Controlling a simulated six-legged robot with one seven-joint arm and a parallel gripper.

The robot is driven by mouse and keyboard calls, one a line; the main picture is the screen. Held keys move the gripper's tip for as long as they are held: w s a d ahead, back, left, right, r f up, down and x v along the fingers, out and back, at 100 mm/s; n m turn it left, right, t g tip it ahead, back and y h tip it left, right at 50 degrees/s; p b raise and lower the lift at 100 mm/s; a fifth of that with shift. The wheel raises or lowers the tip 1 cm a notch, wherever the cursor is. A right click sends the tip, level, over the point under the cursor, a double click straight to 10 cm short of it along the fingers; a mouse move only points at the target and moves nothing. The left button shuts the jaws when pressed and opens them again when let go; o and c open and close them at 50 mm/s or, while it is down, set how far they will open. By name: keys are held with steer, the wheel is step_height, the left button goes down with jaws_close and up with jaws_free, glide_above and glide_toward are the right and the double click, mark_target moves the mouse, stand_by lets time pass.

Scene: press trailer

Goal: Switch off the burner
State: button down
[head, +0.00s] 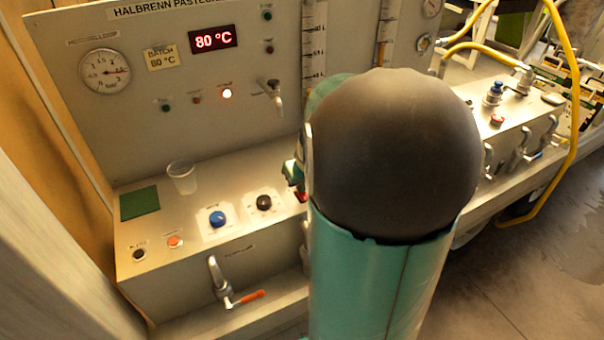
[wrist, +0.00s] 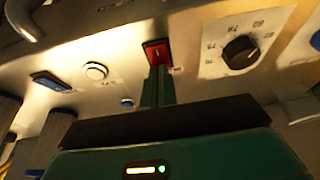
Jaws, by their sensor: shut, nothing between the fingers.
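A red rocker switch (wrist: 157,52) sits on the panel in the wrist view, upper middle. My gripper (wrist: 157,72) is shut and empty, its green fingertips right at the lower edge of the switch. I cannot tell whether they touch it. In the head view the red switch (head: 301,196) shows only in part beside my arm, with a bit of my green gripper (head: 293,172) above it. A black knob (wrist: 240,52) with a printed scale is beside the switch; it also shows in the head view (head: 264,202). The switch's position is unclear.
A blue knob (head: 217,218), an orange button (head: 175,241) and a clear cup (head: 182,177) stand on the ledge at left. The display (head: 213,39) reads 80 °C, and an indicator lamp (head: 227,94) glows. A white button (wrist: 95,71) is left of the switch in the wrist view.

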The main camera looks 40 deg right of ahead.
steer(key=shift+f, duration=0.1)
steer(key=shift+f, duration=0.2)
stand_by(0.4)
steer(key=shift+s, duration=0.15)
steer(key=shift+s+a, duration=0.25)
steer(key=shift+s, duration=0.35)
